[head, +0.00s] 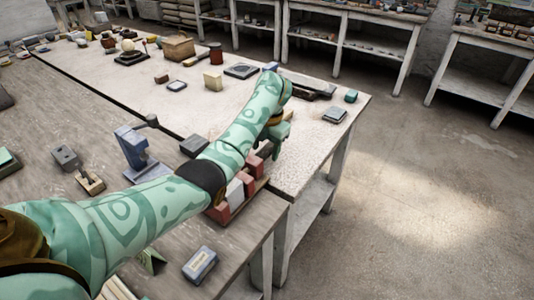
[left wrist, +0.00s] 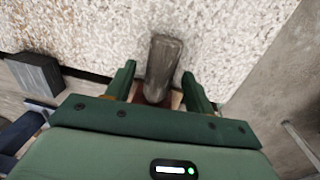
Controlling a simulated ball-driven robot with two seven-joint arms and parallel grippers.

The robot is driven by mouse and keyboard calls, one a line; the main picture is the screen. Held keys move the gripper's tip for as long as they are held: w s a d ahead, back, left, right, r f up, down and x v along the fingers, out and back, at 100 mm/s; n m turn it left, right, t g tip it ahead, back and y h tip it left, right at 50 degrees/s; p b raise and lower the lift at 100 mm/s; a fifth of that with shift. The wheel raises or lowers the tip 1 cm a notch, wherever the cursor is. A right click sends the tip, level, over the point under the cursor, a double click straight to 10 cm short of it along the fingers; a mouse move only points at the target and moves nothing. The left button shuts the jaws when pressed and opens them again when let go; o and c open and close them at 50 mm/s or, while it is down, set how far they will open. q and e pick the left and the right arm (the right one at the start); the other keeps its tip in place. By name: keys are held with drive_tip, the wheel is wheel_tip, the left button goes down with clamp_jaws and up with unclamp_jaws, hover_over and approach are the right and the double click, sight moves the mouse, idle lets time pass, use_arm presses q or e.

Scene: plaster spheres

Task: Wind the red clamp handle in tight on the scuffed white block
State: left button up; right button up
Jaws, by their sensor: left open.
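A red clamp (head: 218,212) sits on a wooden base at the near table's right end, partly behind my left arm. A white block (head: 235,193) stands between its red parts; whether they touch it I cannot tell. My left gripper (head: 277,136) is above the clamp's far end, pointing down. In the left wrist view my left gripper (left wrist: 161,88) is open, with a grey-brown bar (left wrist: 163,62) between and beyond its fingers, apparently untouched. Some red-brown surface shows below the bar, mostly hidden by the gripper body. The right gripper is not in view.
A blue press-like tool (head: 134,148) stands left of my arm, with a dark grey block (head: 194,145) beside it. A blue-grey box (head: 200,264) lies near the front edge. The pale table (head: 315,150) beyond has clear room right of the gripper.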

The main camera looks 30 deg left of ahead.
use_arm(q)
drive_tip(key=shift+f, duration=0.4)
drive_tip(key=c, duration=1)
drive_tip(key=shift+o, duration=0.2)
drive_tip(key=shift+r+h, duration=0.1)
drive_tip(key=shift+h, duration=0.2)
